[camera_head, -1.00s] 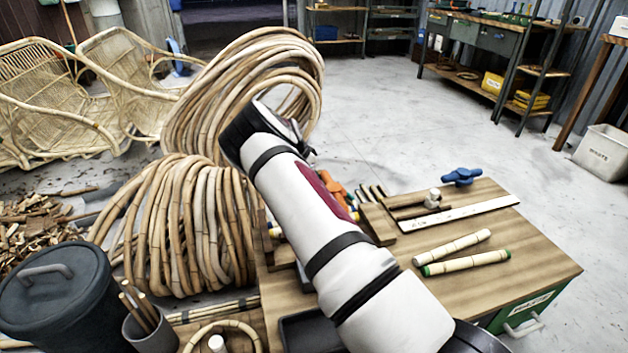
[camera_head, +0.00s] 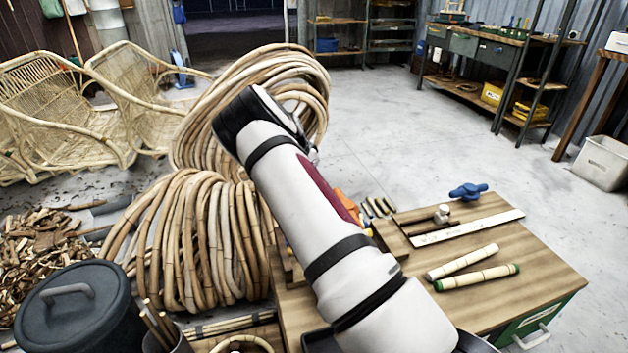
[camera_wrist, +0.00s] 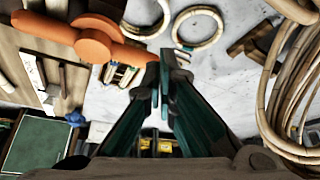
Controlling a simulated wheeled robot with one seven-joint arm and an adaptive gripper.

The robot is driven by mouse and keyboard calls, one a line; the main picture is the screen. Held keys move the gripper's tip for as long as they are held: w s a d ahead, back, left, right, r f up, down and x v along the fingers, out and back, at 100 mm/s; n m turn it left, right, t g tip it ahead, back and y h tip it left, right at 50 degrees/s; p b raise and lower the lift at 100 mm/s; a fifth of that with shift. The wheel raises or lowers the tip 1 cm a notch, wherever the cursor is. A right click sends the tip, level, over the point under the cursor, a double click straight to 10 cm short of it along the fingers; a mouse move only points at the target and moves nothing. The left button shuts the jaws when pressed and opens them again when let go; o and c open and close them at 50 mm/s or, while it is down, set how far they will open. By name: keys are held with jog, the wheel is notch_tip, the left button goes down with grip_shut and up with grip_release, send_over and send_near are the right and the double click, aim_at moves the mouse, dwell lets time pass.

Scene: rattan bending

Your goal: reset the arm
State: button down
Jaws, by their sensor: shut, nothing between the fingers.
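My arm (camera_head: 310,210) reaches up and away across the head view, over the left part of the wooden workbench (camera_head: 540,285). Its far end is in front of the rattan coils, and my gripper is hidden there. In the wrist view my gripper (camera_wrist: 159,80) shows its dark teal fingers converging, tips together, with nothing held.
Large rattan coils (camera_head: 200,240) stand left of the bench. Two short bamboo pieces (camera_head: 476,277), a ruler (camera_head: 465,229) and a blue clamp (camera_head: 468,191) lie on the bench. A dark lidded bin (camera_head: 80,310) is front left. Open floor lies beyond.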

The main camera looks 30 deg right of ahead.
dwell(0.4)
jog(key=s+a+r+n+y, duration=0.2)
jog(key=s+a+r+y, duration=0.1)
jog(key=s+a+r, duration=0.6)
jog(key=s+a+r+n+y, duration=0.2)
jog(key=s+a+r, duration=0.4)
jog(key=r, duration=0.6)
jog(key=s+a+r+n+y, duration=0.15)
jog(key=s+a+r, duration=0.25)
jog(key=s, duration=0.4)
jog(key=s+a+r+n, duration=0.3)
jog(key=s+a+r, duration=0.1)
jog(key=s, duration=0.4)
jog(key=s+a+f+n+h, duration=0.1)
jog(key=s+a+n, duration=0.25)
jog(key=s, duration=0.85)
jog(key=s+a+f+n, duration=0.15)
jog(key=s+n, duration=0.25)
jog(key=s, duration=0.8)
notch_tip(320, 180, up, 30)
jog(key=t+p, duration=0.3)
jog(key=p, duration=2.5)
jog(key=shift+r, duration=0.2)
jog(key=shift+w, duration=0.1)
